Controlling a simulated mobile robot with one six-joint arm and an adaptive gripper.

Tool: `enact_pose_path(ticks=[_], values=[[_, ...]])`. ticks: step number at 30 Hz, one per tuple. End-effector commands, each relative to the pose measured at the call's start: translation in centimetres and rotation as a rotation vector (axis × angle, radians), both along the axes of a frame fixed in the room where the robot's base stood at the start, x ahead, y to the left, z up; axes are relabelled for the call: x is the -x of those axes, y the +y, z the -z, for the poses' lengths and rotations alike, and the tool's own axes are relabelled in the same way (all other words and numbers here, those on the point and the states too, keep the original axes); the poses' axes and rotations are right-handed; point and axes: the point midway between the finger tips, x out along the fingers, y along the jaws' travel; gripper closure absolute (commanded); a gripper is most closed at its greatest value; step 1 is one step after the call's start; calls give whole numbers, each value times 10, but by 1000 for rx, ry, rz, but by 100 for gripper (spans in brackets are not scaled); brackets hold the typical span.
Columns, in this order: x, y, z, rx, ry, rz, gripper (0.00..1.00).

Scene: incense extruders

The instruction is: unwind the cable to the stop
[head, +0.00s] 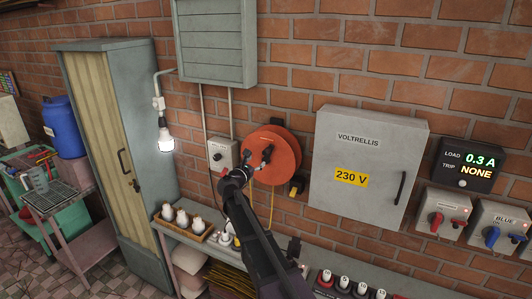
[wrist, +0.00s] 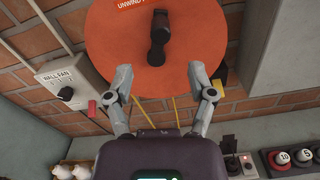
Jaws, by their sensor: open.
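The orange cable reel (head: 283,147) is mounted on the brick wall, and its round face fills the top of the wrist view (wrist: 110,40). A dark crank handle (wrist: 159,38) stands out from the face, below a label reading "UNWIND", partly cut off. Yellow cable (head: 271,200) hangs below the reel; strands also show in the wrist view (wrist: 176,112). My gripper (wrist: 161,80) is open and empty in front of the reel's lower part. Its fingers are spread to either side, below the handle, and appear apart from it. How much cable is on the reel is hidden.
A grey 230 V cabinet (head: 368,155) stands out further right. A bench (head: 330,270) with small items runs below.

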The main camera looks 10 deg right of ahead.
Motion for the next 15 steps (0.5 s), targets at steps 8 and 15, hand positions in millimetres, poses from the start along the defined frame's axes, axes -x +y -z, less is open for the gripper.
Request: enact_pose_path(ticks=[8,15], values=[[-37,-26,0,0,0,2,29],[-64,-46,0,0,0,1,29]])
